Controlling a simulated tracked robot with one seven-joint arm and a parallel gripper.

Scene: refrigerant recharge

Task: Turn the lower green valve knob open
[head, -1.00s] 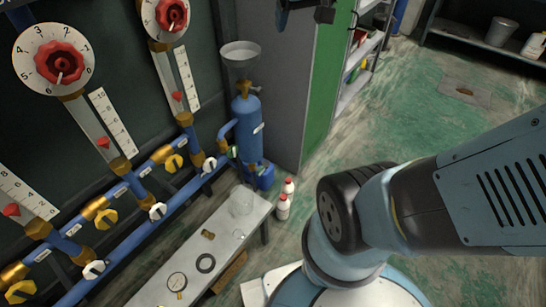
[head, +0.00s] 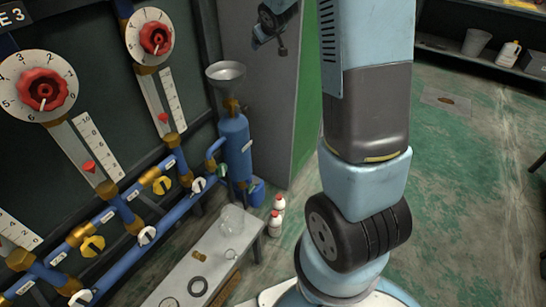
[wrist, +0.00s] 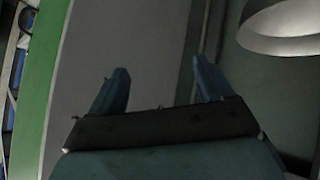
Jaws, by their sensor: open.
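A small green valve knob (head: 222,170) sits by the pipe end beside the blue cylinder (head: 235,145). Another small green part (head: 251,188) shows lower, at the cylinder's foot. Both are too small to tell their turned position. My gripper (wrist: 160,88) is open and empty, its two fingers apart in front of the grey cabinet in the wrist view. In the head view it is at the top, above and right of the cylinder and apart from the knobs. No green knob shows in the wrist view.
A funnel (head: 225,72) tops the cylinder; its rim also shows in the wrist view (wrist: 285,38). The grey cabinet (head: 265,110) stands right of it. A bench (head: 205,262) with glassware and rings stands below the pipes. White bottles (head: 276,222) stand on the floor.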

